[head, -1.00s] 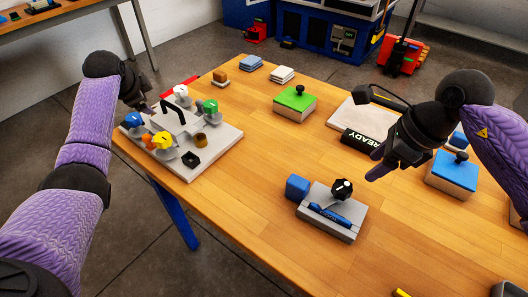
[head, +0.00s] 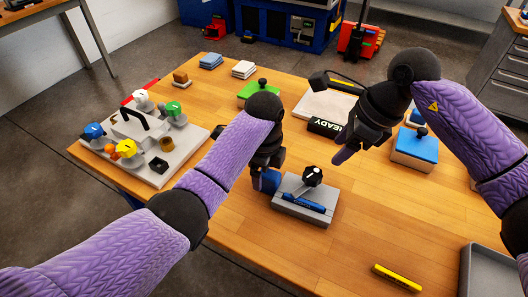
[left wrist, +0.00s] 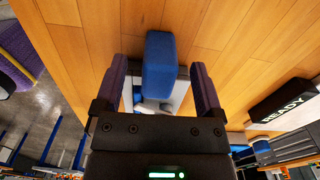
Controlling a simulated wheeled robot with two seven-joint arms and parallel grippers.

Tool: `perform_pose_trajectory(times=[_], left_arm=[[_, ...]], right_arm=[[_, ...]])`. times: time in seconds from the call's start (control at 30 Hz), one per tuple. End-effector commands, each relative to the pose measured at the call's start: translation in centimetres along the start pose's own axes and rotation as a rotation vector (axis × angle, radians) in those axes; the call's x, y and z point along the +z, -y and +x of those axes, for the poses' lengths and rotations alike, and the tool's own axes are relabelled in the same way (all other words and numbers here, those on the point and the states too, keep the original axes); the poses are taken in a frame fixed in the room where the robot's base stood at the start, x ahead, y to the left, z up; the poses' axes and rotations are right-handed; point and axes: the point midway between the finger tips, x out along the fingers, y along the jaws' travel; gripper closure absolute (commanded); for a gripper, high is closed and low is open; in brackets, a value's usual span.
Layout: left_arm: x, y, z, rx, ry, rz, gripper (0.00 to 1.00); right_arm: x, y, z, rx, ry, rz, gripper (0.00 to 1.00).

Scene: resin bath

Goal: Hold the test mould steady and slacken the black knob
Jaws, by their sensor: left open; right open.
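The test mould is a grey block (head: 292,207) on the near part of the wooden table, with a black knob (head: 313,176) bearing a white mark on top. A blue block (head: 269,182) adjoins its left end. A blue bar (head: 303,202) lies along its near side. My left gripper (head: 262,178) is over the blue block, partly hiding it. In the left wrist view the blue block (left wrist: 158,65) stands between the two open fingers, with gaps on both sides. My right gripper (head: 350,148) is open and empty, above the table, behind and right of the knob.
A grey plate with coloured knobs (head: 150,173) stands at the left. A black READY sign (head: 324,127), a green-topped block (head: 258,90) and a blue-topped block (head: 414,148) stand farther back. A yellow bar (head: 398,278) and a grey tray (head: 490,275) are at the near right.

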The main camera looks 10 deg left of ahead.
Motion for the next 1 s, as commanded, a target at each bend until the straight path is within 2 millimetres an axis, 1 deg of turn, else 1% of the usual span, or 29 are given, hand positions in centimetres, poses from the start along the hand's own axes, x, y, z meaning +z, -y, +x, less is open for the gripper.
perform_pose_trajectory(times=[0.03, 0.1, 0.2, 0.47, 0.57, 0.6, 0.67, 0.7, 0.77, 0.8, 0.9, 1.0], left_arm=[[0.0, -0.1, 0.9, 0.004, -0.001, 0.0, 0.12], [0.0, 0.0, 1.9, 0.001, -0.001, -0.001, 0.12], [0.0, 0.0, 2.8, 0.0, -0.001, -0.001, 0.12], [0.0, 0.0, 3.1, -0.002, 0.0, -0.002, 0.12], [0.0, 0.0, 3.1, -0.002, -0.001, -0.002, 0.31], [0.0, 0.0, 3.1, -0.002, -0.001, -0.002, 0.39], [0.0, 0.0, 3.1, -0.002, -0.001, -0.002, 0.52], [0.0, 0.0, 3.1, -0.002, -0.001, -0.002, 0.6], [0.0, 0.0, 3.1, -0.002, -0.001, -0.002, 0.73], [0.0, 0.0, 3.1, -0.002, -0.001, -0.002, 0.82], [0.0, 0.0, 3.1, -0.002, -0.001, -0.002, 1.0], [0.1, 0.0, 3.1, -0.002, -0.001, -0.003, 1.0]], right_arm=[[0.0, 0.0, 0.0, 0.0, 0.0, 0.0, 0.41], [0.0, 0.0, 0.0, 0.0, 0.0, 0.0, 0.41], [0.0, 0.0, 0.0, 0.0, 0.0, 0.0, 0.41], [0.0, 0.0, 0.0, 0.0, 0.0, 0.0, 0.41], [0.0, 0.0, 0.0, 0.0, 0.0, 0.0, 0.41], [0.0, 0.0, 0.0, 0.0, 0.0, 0.0, 0.41], [0.0, 0.0, 0.0, 0.0, 0.0, 0.0, 0.41], [0.0, 0.0, 0.0, 0.0, 0.0, 0.0, 0.41], [0.0, 0.0, 0.0, 0.0, 0.0, 0.0, 0.41], [0.0, 0.0, 0.0, 0.0, 0.0, 0.0, 0.41], [0.0, 0.0, 0.0, 0.0, 0.0, 0.0, 0.41], [0.0, 0.0, 0.0, 0.0, 0.0, 0.0, 0.41]])
